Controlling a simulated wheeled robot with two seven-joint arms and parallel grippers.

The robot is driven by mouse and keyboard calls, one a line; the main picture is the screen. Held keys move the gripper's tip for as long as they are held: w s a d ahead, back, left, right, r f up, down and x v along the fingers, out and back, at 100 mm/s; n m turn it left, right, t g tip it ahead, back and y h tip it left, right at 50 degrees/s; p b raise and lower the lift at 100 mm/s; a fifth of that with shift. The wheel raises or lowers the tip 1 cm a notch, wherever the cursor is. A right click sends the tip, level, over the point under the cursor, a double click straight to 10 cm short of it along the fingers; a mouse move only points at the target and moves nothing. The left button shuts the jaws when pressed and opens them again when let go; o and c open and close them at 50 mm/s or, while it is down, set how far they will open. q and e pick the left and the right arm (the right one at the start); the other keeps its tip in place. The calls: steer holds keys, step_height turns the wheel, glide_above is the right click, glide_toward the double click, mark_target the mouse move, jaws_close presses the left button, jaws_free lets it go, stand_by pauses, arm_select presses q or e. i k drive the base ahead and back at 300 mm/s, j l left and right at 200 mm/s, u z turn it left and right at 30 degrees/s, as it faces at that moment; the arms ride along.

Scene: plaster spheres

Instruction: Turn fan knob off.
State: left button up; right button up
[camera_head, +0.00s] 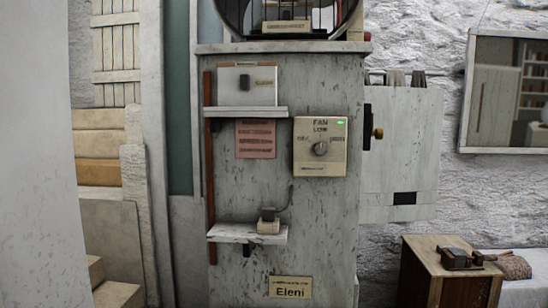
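The fan control box (309,165) is a beige square plate on the front of a worn grey cabinet. It is marked "FAN" and "LOW" at the top, with smaller lettering on both sides too blurred to read. The round grey fan knob (320,148) sits at its middle. A small green light (340,122) glows at the plate's upper right corner. Which way the knob points is too small to tell. Neither of my grippers shows in the head view, and nothing touches the knob.
The grey cabinet (330,230) carries an upper shelf (246,112) and a lower shelf (225,233), both left of the fan box. A grey side box (400,150) with a dark knob juts out at the right. A wooden stand (445,285) is at the lower right.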

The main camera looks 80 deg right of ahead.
mark_target(320, 148)
steer(key=z, duration=0.5)
steer(key=k+z, duration=0.1)
steer(key=z, duration=1.4)
steer(key=k+l+z, duration=0.1)
steer(key=z, duration=0.85)
